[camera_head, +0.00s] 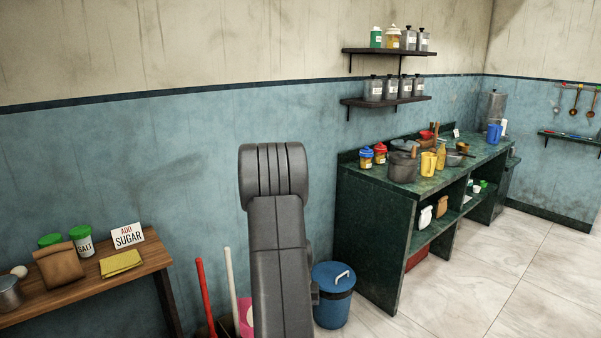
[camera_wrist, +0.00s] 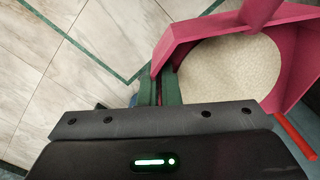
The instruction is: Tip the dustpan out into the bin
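The pink dustpan (camera_wrist: 178,38) fills the upper right of the wrist view, with a flat beige heap (camera_wrist: 230,75) lying in it. My gripper (camera_wrist: 160,88) has its green fingers close together at the dustpan's left wall and looks shut on it, though the contact is partly hidden. In the head view, a strip of the pink dustpan (camera_head: 245,317) shows left of my arm, which hides the rest and my gripper. The blue bin (camera_head: 332,306) stands on the floor just right of my arm, with a white handle on its top.
A red handle (camera_head: 205,297) and a white handle (camera_head: 231,292) stand left of my arm. A wooden table (camera_head: 65,287) with jars and a sign is at left. A green counter (camera_head: 375,225) with pots stands right of the bin. Tiled floor (camera_head: 480,275) is clear at right.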

